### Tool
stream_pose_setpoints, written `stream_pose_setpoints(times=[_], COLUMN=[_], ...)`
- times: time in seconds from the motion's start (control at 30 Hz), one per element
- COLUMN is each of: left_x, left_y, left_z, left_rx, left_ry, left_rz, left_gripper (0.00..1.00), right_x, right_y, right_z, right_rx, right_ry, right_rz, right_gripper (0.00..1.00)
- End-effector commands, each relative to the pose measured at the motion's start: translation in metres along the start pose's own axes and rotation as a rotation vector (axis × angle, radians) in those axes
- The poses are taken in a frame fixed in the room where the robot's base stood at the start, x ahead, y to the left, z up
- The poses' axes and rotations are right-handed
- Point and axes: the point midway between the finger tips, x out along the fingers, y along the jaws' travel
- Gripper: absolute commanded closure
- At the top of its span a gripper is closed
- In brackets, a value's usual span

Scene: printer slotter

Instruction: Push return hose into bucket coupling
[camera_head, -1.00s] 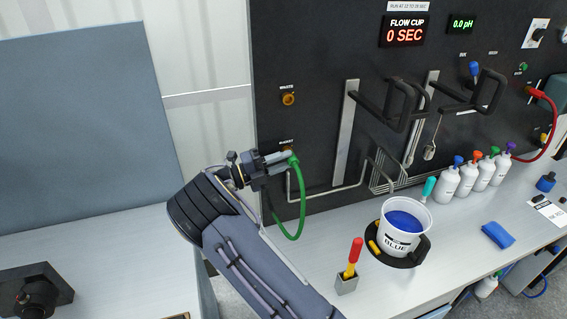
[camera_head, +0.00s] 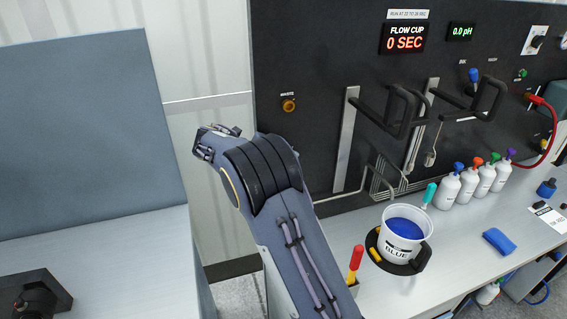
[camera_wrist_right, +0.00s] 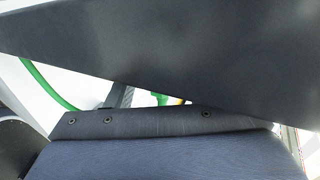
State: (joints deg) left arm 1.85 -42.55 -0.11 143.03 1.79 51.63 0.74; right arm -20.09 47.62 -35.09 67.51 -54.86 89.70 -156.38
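The arm that fills the lower middle of the head view is my right arm. A small dark and metal part (camera_head: 217,142) at its far end shows at the left of the bent joint; its fingers cannot be made out. The green return hose is hidden from the head view behind my arm. A stretch of green hose (camera_wrist_right: 48,86) shows in the right wrist view behind dark arm surfaces, with a small green piece near the middle. The bucket coupling below the waste port (camera_head: 288,105) is covered by my arm.
The white bucket of blue ink (camera_head: 402,247) stands on a black holder on the bench, right of my arm. A red-and-yellow tool (camera_head: 355,262) stands close beside the arm. Black handles (camera_head: 400,112) jut out from the panel. A grey-blue board (camera_head: 85,130) stands at left.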

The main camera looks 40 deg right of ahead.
Motion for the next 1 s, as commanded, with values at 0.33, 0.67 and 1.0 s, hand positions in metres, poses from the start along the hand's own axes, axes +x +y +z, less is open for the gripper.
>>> stream_pose_setpoints(times=[0.33, 0.67, 1.0], left_x=[0.003, 0.007, 0.007], left_y=[-0.001, -0.003, -0.003], left_z=[0.002, 0.003, 0.003], left_rx=[0.000, 0.000, 0.000], left_ry=[0.000, 0.000, 0.000], left_rz=[0.000, 0.000, 0.000], left_gripper=[0.52, 0.52, 0.52], right_x=[-0.018, -0.070, -0.079], right_y=[0.002, 0.001, 0.001], right_z=[0.001, 0.001, 0.000], right_rx=[-0.001, 0.001, -0.001], right_ry=[-0.002, -0.001, 0.000], right_rz=[0.000, -0.001, -0.001], right_gripper=[0.52, 0.52, 0.52])
